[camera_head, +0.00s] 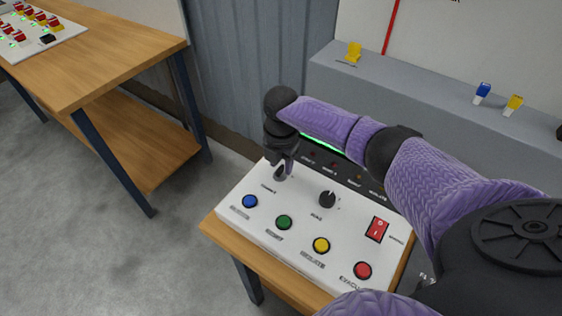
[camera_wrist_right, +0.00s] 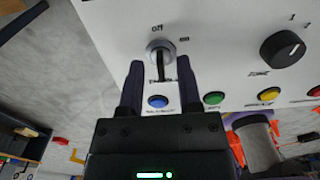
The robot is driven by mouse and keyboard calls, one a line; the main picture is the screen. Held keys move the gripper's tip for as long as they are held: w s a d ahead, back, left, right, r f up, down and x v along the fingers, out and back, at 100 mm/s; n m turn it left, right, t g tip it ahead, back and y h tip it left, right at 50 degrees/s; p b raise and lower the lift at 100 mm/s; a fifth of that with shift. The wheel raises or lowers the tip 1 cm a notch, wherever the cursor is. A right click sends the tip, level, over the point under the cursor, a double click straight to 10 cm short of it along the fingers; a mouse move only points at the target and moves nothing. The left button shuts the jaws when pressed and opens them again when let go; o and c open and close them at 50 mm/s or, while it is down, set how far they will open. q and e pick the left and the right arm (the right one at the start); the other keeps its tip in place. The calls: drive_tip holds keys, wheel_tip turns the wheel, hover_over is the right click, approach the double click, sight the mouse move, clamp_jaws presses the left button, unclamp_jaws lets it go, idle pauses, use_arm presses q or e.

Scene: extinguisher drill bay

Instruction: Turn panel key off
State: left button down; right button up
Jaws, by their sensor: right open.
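The white control panel (camera_head: 300,232) sits on a small wooden table. Its key switch is at the panel's back left corner, mostly hidden behind my gripper in the head view. In the right wrist view the key switch (camera_wrist_right: 160,48) shows as a round metal collar with a dark key bow standing out of it, and an OFF label lies just beyond. My right gripper (camera_wrist_right: 160,72) is open, with one finger on each side of the key and gaps visible on both sides. In the head view, the right gripper (camera_head: 281,165) points down at the panel corner. My left gripper is not in view.
The panel carries a black knob (camera_head: 327,199), a red rocker switch (camera_head: 376,229) and blue (camera_head: 250,201), green (camera_head: 284,222), yellow (camera_head: 321,245) and red (camera_head: 363,270) buttons. A grey ledge (camera_head: 420,95) runs behind. A wooden workbench (camera_head: 110,60) stands at left. The floor between is clear.

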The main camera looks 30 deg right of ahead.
sight(281, 166)
wheel_tip(281, 166, up, 10)
drive_tip(key=p, duration=0.2)
drive_tip(key=shift+f, duration=0.25)
